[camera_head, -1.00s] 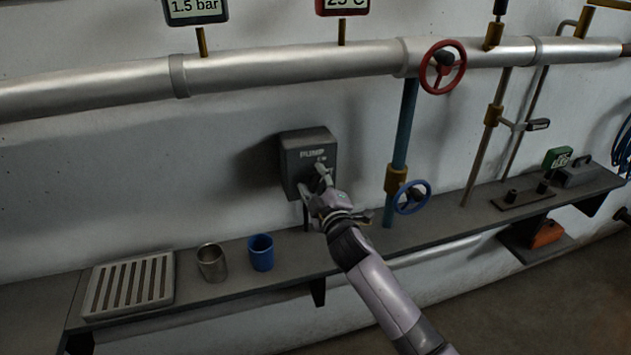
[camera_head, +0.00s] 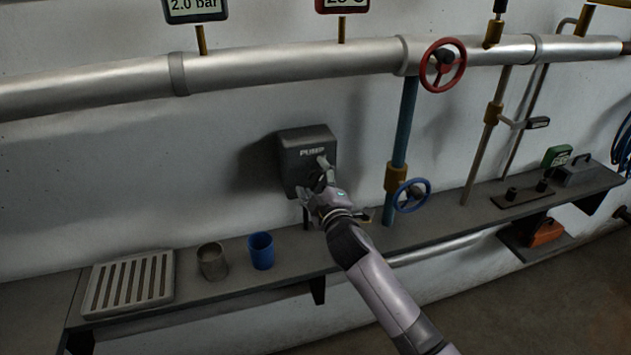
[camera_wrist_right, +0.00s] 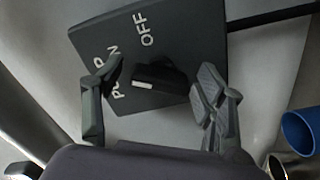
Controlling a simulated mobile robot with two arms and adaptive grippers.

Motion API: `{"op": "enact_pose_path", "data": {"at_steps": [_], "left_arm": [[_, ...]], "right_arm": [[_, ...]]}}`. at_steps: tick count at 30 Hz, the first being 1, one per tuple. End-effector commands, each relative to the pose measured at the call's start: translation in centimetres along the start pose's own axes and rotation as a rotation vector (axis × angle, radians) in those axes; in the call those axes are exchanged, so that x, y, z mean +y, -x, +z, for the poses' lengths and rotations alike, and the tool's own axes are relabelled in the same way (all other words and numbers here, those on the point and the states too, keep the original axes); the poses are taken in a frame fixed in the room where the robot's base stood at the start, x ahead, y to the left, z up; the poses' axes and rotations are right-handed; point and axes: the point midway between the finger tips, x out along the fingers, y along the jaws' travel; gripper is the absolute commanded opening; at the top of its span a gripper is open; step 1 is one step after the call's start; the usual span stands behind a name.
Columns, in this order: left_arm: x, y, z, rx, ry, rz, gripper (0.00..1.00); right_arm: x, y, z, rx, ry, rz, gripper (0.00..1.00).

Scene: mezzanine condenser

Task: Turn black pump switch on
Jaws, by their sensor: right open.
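The black pump switch box (camera_head: 305,146), labelled PUMP, is on the wall above the shelf. In the right wrist view its face (camera_wrist_right: 180,35) shows OFF at the top and part of ON beside my left finger. The black knob (camera_wrist_right: 165,78) has a white mark on its left end, pointing towards the partly covered PUMP and ON lettering. My right gripper (camera_head: 322,176) is at the box front. In the right wrist view its open fingers (camera_wrist_right: 160,88) stand either side of the knob; contact cannot be told. My left gripper is out of view.
A blue valve wheel (camera_head: 411,195) is close right of my right gripper. A blue cup (camera_head: 261,251), a metal cup (camera_head: 212,262) and a slatted tray (camera_head: 128,284) are on the shelf (camera_head: 290,265). A pressure gauge (camera_head: 195,8) reads 2.0 bar.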

Motion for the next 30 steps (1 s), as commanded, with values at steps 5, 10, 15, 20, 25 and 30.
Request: {"op": "enact_pose_path", "data": {"at_steps": [5,10,15,20,25,30], "left_arm": [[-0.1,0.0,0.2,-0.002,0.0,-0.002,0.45],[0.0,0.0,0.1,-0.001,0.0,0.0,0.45],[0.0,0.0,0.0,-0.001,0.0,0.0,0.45],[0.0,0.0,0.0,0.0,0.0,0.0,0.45],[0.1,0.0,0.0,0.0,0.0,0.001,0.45],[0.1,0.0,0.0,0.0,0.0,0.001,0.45]], "right_arm": [[-0.1,0.9,0.1,-0.001,0.0,-0.001,0.65],[-0.2,3.6,0.1,0.001,0.0,-0.002,0.65],[-0.1,7.1,0.1,0.0,0.0,-0.002,0.65],[-0.1,9.9,0.1,0.0,0.0,-0.002,0.65],[0.0,11.6,0.0,0.0,0.0,0.0,0.65],[0.0,12.1,0.0,-0.001,0.0,0.0,0.65]]}}
